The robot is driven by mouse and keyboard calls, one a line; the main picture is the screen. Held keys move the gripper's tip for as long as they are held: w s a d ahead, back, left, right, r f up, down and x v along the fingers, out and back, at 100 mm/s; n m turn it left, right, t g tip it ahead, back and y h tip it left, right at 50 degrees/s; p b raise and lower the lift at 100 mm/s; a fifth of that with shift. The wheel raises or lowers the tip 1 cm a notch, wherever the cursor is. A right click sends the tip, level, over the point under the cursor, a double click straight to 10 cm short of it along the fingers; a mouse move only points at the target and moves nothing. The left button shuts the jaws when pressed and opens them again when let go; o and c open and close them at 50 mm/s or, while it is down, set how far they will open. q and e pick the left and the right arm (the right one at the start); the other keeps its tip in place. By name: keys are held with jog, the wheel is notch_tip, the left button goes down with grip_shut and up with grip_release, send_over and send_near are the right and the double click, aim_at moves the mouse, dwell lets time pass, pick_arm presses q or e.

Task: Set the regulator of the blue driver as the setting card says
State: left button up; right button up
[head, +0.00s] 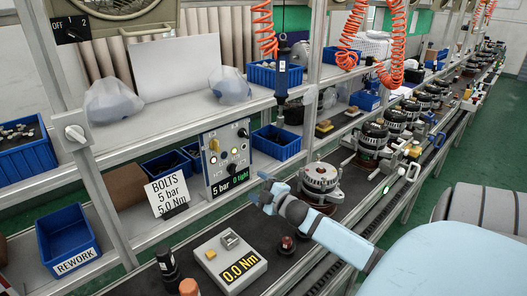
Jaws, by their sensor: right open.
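The setting card (168,192) stands on the bench at left and reads "BOLTS 5 bar 5.0 Nm". To its right stands the regulator panel (226,155), a pale box with dark knobs and a yellow part. My left gripper is out of view.
A tester box (229,262) reading "0.0 Nm" lies in front, with a red button (286,245) to its right. An alternator (320,180) stands on the line right of my gripper. A blue REWORK bin (66,240) is at left. Metal posts (88,170) frame the shelves.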

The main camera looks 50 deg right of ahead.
jog(key=shift+s+a, duration=0.15)
jog(key=shift+s, duration=0.9)
